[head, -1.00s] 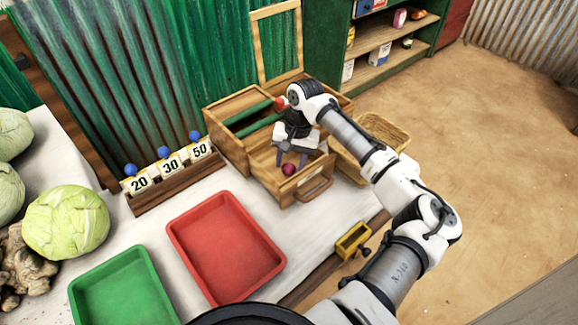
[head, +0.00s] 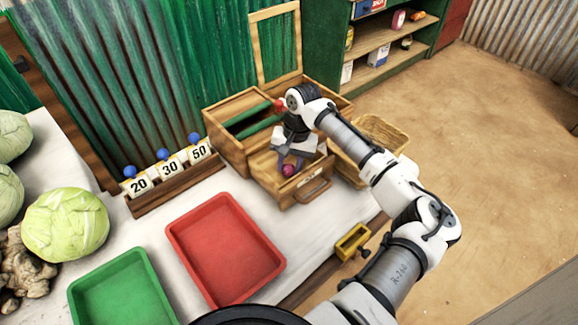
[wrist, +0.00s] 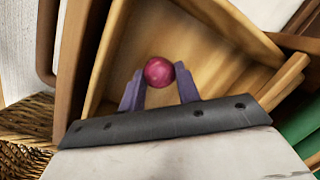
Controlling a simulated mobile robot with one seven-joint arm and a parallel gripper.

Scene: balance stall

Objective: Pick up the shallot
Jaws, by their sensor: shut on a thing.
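The shallot (head: 288,170) is a small, round, purple-red bulb inside the open wooden drawer (head: 277,192) of the wooden box. In the wrist view the shallot (wrist: 159,72) sits between the fingertips, over the drawer floor. My gripper (head: 291,163) reaches down into the drawer from above. In the wrist view both purple-grey fingers of my gripper (wrist: 160,85) are shut on the shallot, one on each side. Whether the shallot still touches the drawer floor I cannot tell.
The drawer walls stand close around my gripper. A wicker basket (head: 397,133) is right of the box. A red tray (head: 180,237), a green tray (head: 80,292) and a rack with number cards (head: 180,192) stand to the left. A small yellow box (head: 350,243) is at the table edge.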

